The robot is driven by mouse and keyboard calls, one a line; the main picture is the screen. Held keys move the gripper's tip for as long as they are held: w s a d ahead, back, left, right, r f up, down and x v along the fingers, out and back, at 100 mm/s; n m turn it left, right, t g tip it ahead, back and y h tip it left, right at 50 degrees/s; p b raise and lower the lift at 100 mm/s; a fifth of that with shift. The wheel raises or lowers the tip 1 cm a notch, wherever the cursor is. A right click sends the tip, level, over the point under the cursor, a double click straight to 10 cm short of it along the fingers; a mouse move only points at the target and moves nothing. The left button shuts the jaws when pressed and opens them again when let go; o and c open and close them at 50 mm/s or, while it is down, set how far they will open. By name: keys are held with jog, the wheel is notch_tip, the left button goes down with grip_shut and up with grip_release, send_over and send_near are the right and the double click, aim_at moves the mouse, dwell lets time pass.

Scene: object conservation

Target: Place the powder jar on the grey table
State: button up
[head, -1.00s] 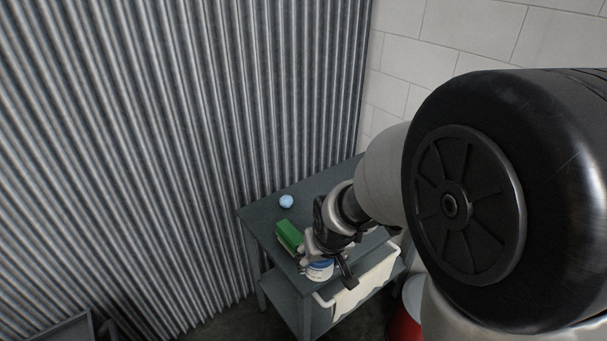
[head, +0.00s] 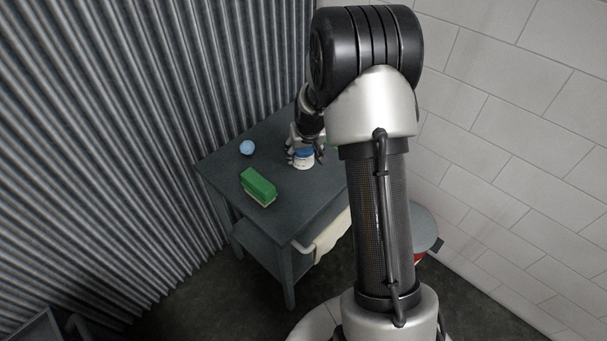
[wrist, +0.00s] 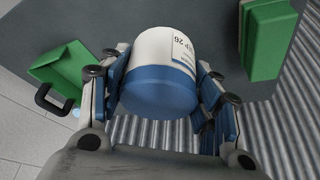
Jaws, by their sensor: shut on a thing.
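The powder jar is a white tub with a blue lid and a printed label. It shows in the head view (head: 304,162) and large in the wrist view (wrist: 165,68). My gripper (head: 302,151) is shut on it, with a finger pad on each side in the wrist view. The jar is upright over the top of the grey table (head: 222,166); I cannot tell whether its base touches the surface. Part of the table is hidden behind my arm in the head view.
A green block with a pale base (head: 258,187) lies left of the jar. A light blue ball (head: 247,147) sits farther left. A green object with a black handle (wrist: 62,72) shows in the wrist view. Corrugated metal (head: 120,130) stands behind the table.

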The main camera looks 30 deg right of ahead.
notch_tip(320, 180, down, 10)
jog(key=b, duration=0.3)
jog(key=shift+f, duration=0.15)
jog(key=shift+f, duration=0.2)
jog(key=o, duration=1.2)
